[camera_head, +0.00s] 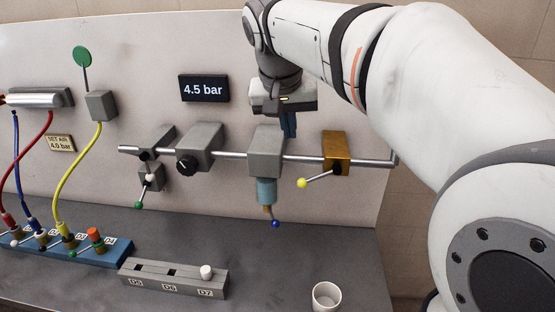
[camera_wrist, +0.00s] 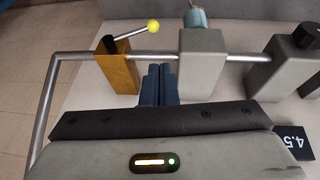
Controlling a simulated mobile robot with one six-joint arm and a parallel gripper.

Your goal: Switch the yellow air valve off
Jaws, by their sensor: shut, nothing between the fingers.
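The yellow air valve is a gold-yellow block (camera_head: 336,149) on the horizontal pipe, right of the centre grey block. Its metal lever with a yellow ball (camera_head: 302,183) points left and slightly down from the block. In the wrist view the valve block (camera_wrist: 118,70) is left of the fingers, with the yellow ball (camera_wrist: 153,26) beyond them. My gripper (camera_head: 289,130) is above the pipe, near the centre grey block and left of the valve. In the wrist view its two blue fingers (camera_wrist: 158,80) are together, with nothing held, apart from the lever.
A grey block (camera_head: 266,150) with a light-blue bowl and blue-tipped lever (camera_head: 275,222) hangs beside the valve. A black-knobbed grey block (camera_head: 200,145) is farther left. A "4.5 bar" display (camera_head: 203,88) is on the panel. A white cup (camera_head: 326,296) stands on the bench.

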